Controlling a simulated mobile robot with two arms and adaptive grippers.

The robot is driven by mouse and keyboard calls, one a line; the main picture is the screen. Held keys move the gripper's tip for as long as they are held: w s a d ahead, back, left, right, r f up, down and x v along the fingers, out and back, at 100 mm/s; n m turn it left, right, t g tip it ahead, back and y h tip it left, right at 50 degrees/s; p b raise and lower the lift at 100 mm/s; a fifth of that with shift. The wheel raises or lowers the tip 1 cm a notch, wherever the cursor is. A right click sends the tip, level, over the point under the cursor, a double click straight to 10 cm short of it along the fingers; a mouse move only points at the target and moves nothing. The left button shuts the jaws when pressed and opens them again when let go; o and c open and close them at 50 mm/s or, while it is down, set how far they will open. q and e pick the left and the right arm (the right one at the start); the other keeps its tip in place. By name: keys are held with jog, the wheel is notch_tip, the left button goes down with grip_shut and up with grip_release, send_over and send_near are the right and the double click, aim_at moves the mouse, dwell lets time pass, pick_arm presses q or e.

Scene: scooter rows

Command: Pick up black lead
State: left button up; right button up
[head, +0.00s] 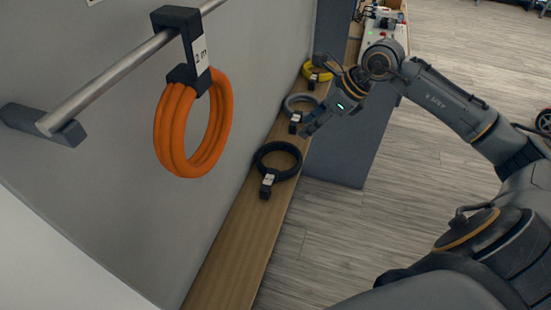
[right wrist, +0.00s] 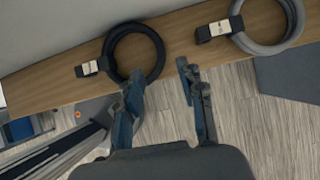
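The black lead (head: 278,161) is a coiled loop with a light-labelled tag, lying flat on a narrow wooden shelf in the head view. It also shows at the top of the right wrist view (right wrist: 134,52). My right gripper (head: 308,131) is above the shelf's edge, beside the grey lead and the black lead. In the right wrist view its two fingers (right wrist: 162,82) are spread apart with nothing between them. The left finger overlaps the near edge of the black coil in that picture; I cannot tell whether they touch. My left gripper is not in view.
An orange lead (head: 166,130) hangs from a metal rail (head: 110,78) at the left. A grey lead (head: 300,99) and a yellow lead (head: 319,72) lie farther along the wooden shelf (head: 226,262). A grey cabinet (head: 352,150) stands beside it. The shelf's near end is clear.

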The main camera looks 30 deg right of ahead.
aim_at(287, 143)
jog(key=x, duration=0.4)
jog(key=shift+w, duration=0.1)
jog(key=shift+w+a+f+p, duration=0.1)
jog(key=shift+a+f+p, duration=0.15)
jog(key=shift+f+p, duration=0.15)
jog(key=p+x, duration=0.1)
jog(key=x, duration=0.2)
jog(key=shift+w+a+f, duration=0.15)
jog(key=shift+a+f, duration=0.05)
jog(key=shift+f, duration=0.05)
jog(key=shift+w+a+f, duration=0.15)
jog(key=shift+f, duration=0.3)
jog(key=shift+r, duration=0.1)
grip_shut()
